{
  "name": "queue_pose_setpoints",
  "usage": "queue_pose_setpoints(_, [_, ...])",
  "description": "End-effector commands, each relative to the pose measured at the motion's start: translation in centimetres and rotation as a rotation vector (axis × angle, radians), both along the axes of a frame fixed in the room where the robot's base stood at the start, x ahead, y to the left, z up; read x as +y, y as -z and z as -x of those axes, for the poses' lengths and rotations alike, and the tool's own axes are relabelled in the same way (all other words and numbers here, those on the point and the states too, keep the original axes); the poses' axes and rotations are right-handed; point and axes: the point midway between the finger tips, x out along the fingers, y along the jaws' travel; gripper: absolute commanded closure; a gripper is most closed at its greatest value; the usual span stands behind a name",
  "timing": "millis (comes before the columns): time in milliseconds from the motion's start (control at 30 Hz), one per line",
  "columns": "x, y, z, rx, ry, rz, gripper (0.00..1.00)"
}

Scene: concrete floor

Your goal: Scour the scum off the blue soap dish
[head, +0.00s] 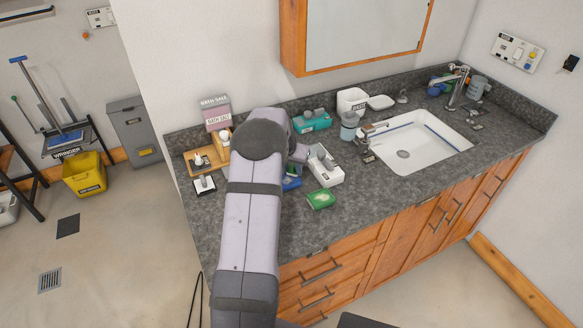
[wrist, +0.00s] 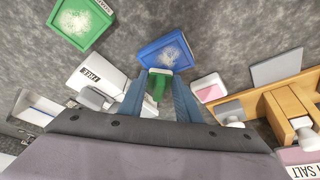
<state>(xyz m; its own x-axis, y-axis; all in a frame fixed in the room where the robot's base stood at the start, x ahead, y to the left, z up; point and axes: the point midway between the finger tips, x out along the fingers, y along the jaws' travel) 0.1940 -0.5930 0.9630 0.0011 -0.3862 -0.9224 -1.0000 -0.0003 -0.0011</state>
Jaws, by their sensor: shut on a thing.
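The blue soap dish (wrist: 166,53) lies on the grey counter, with whitish scum over its middle. In the head view the blue soap dish (head: 291,184) is partly hidden by my arm. My gripper (wrist: 160,92) is shut on a green scrubber (wrist: 159,86) with a pale end. The scrubber's pale end is at the near edge of the blue dish in the wrist view; I cannot tell whether they touch. In the head view my arm mostly hides the gripper.
A green dish (wrist: 82,21) with whitish marks lies close by; it also shows in the head view (head: 321,199). A white labelled box (wrist: 103,82) and a pink-and-white block (wrist: 208,88) flank the gripper. A wooden tray (head: 204,160) and the sink (head: 425,145) stand farther off.

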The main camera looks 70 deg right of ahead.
Motion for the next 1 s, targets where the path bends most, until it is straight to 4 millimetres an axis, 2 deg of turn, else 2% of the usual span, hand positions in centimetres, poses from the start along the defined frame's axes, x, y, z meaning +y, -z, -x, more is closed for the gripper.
queue_pose_setpoints(533, [4.1, 0.2, 3.3, 0.003, 0.002, -0.008, 0.91])
queue_pose_setpoints(1000, [0.7, 0.2, 0.5, 0.003, -0.001, -0.005, 0.91])
